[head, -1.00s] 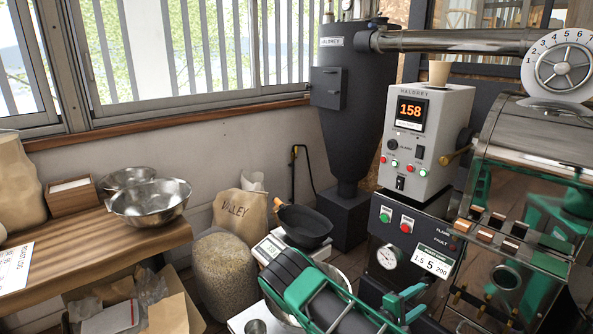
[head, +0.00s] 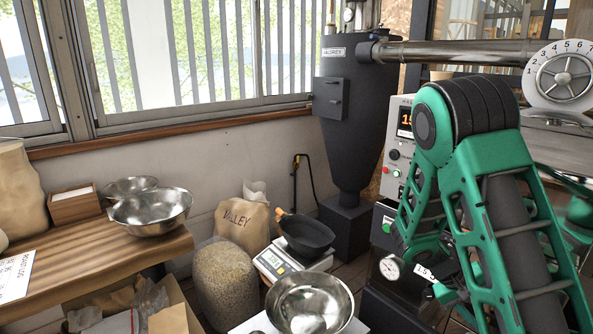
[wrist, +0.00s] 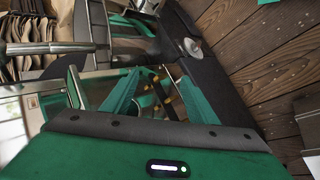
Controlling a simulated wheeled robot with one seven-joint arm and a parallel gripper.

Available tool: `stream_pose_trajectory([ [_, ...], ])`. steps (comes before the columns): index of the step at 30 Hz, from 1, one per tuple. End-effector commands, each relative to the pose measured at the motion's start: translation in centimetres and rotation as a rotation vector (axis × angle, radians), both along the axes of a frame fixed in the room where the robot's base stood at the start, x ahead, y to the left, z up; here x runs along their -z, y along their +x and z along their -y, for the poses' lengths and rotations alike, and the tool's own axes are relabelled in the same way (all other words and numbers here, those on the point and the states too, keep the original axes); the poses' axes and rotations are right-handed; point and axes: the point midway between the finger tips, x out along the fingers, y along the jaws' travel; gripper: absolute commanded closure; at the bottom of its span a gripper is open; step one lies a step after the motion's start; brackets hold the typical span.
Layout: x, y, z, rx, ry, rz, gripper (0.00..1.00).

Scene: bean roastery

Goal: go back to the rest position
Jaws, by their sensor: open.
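My gripper (wrist: 147,92) shows in the wrist view with its two green fingers spread apart and nothing between them. Behind the fingers lies part of the roasting machine, with a dark panel and small brass-coloured knobs. In the head view my green and black arm stands folded on the right, in front of the roaster. My gripper itself cannot be made out in the head view.
A steel bowl (head: 309,302) stands at the front centre. Behind it a black pan (head: 305,236) sits on a scale (head: 270,262). A bean sack (head: 226,282) stands left of these. A wooden bench (head: 95,252) carries another steel bowl (head: 150,211). Wooden floor (wrist: 270,60) is clear in the wrist view.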

Motion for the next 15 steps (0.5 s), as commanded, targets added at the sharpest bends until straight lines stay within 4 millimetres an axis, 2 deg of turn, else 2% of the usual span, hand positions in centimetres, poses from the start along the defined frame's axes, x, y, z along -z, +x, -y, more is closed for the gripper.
stream_pose_trajectory([
  [5,-3.0,-3.3,-0.4,0.104,0.135,0.053,0.47],
  [15,-8.3,-9.7,-2.5,0.239,0.376,0.149,0.47],
])
